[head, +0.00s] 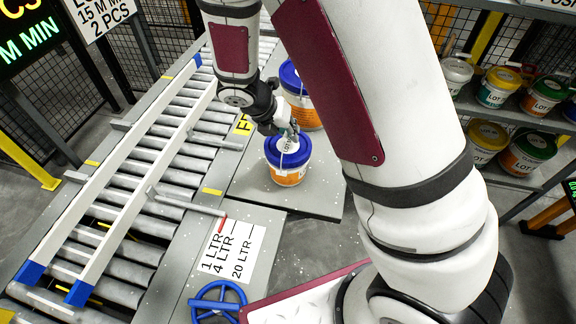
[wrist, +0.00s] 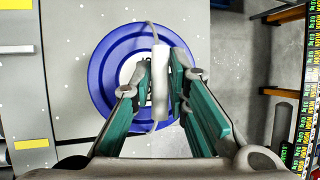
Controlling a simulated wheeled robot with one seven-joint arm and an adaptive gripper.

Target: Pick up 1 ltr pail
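A small white and orange pail with a blue lid (head: 287,158) stands upright on the grey platform beside the conveyor. In the wrist view its round blue lid (wrist: 105,75) fills the middle, with a white label at its centre. Its white handle grip (wrist: 160,85) is raised above the lid. My gripper (head: 291,133) is right over the lid, pointing down. In the wrist view its teal-padded fingers (wrist: 160,82) stand on both sides of the handle grip. The right finger looks very close to the grip; a narrow gap shows on the left.
Another larger blue-lidded pail (head: 303,112) stands just behind, partly hidden by my arm. A roller conveyor (head: 150,165) with white rails runs on the left. Shelves with several pails (head: 497,88) are at right. A blue handwheel (head: 218,300) is in front.

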